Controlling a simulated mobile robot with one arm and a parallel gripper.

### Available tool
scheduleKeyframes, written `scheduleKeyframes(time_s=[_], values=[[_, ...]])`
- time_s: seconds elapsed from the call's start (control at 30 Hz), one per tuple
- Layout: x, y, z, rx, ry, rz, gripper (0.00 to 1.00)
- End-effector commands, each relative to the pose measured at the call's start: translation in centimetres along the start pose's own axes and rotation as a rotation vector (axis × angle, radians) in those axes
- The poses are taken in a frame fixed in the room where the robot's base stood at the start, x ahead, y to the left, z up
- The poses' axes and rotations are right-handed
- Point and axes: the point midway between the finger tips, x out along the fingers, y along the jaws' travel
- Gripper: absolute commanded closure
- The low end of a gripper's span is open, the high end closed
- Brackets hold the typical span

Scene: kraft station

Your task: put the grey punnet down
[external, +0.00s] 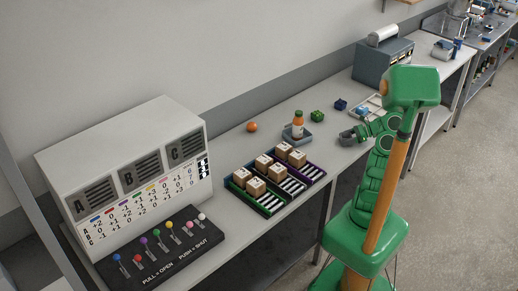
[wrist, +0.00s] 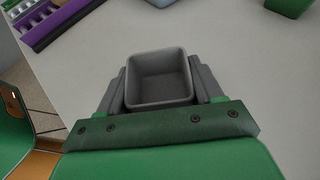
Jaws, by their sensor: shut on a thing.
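The grey punnet (wrist: 160,62) is a small square open tub, and it looks empty in the wrist view. My gripper (wrist: 160,80) is shut on it, with one finger against each side wall. The punnet looks upright. I cannot tell whether its base touches the worktop or hangs just above it.
Behind are an orange ball (external: 252,127), a green punnet (external: 317,116) and a dark blue item (external: 340,104). A pale tray (external: 372,104) lies close behind my gripper. Racks with boxes (external: 270,180) stand left.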

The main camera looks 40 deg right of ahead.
Motion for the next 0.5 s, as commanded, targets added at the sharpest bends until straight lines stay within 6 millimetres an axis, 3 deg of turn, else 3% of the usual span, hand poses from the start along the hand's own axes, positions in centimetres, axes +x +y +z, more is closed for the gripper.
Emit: scheduleKeyframes(time_s=[0.03, 0.07, 0.2, 0.5], values=[[0.06, 0.0, -0.1, 0.0, -0.001, 0.0, 0.64], [0.06, 0.0, -0.12, 0.0, -0.001, 0.0, 0.33], [0.05, 0.0, -0.1, 0.0, 0.0, 0.0, 0.12], [0.04, 0.0, -0.08, 0.0, 0.0, 0.0, 0.09]])
